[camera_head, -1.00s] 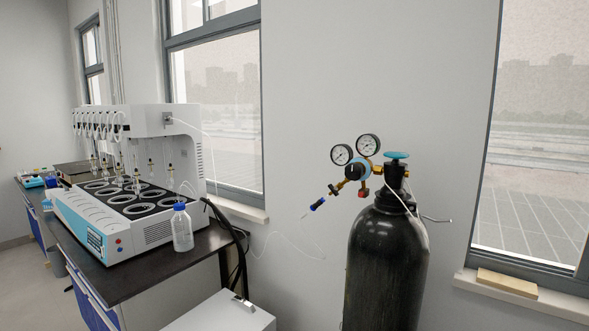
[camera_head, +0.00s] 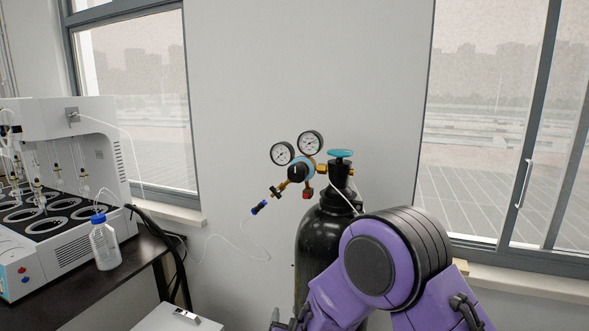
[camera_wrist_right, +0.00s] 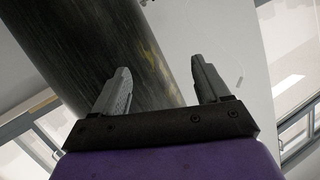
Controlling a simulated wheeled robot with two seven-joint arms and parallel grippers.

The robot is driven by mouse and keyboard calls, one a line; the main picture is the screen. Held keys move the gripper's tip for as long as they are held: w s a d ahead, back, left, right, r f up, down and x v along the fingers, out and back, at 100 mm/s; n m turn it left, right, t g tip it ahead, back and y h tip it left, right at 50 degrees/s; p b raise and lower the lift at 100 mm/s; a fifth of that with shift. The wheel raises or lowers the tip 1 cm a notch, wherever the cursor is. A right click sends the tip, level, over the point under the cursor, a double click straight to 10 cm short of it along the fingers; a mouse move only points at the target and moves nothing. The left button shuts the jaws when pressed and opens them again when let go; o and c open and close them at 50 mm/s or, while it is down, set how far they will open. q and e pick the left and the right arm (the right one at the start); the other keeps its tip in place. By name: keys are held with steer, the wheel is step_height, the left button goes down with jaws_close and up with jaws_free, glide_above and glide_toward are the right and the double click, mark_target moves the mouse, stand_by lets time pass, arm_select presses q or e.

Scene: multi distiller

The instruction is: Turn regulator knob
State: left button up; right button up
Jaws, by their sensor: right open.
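The regulator (camera_head: 298,171) sits beside the top of a dark gas cylinder (camera_head: 320,235). Its black knob (camera_head: 296,172) faces me, ringed in blue, below two round gauges (camera_head: 296,148). A teal valve handwheel (camera_head: 340,153) tops the cylinder. My purple right arm covers the cylinder's lower right part. My right gripper (camera_head: 279,320) shows only partly at the bottom edge, well below the regulator and apart from it. In the right wrist view the gripper (camera_wrist_right: 160,64) is open and empty, with the dark cylinder wall behind the fingers. The regulator is out of that view. My left gripper is not in view.
A distiller (camera_head: 62,165) and a blue-capped bottle (camera_head: 104,243) stand on the dark bench (camera_head: 125,278) at left. A thin hose (camera_head: 225,238) hangs between bench and regulator. A white box (camera_head: 178,318) sits low at front. The wall space around the gauges is clear.

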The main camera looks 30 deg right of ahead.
steer(key=w+a+r+m+t+h, duration=0.1)
steer(key=w+r+h, duration=0.15)
steer(key=r, duration=0.75)
steer(key=w+a+r+m+h, duration=0.1)
steer(key=w+r+h, duration=0.15)
steer(key=r, duration=0.75)
steer(key=m+g+h+p, duration=0.2)
steer(key=g+h, duration=0.1)
glide_toward(295, 175)
steer(key=p+x, duration=0.3)
steer(key=x, duration=0.6)
steer(key=shift+w+d+r, duration=0.1)
steer(key=shift+w+d, duration=0.1)
steer(key=shift+d, duration=0.05)
steer(key=shift+w+d, duration=0.35)
steer(key=shift+d, duration=0.05)
steer(key=c, duration=1)
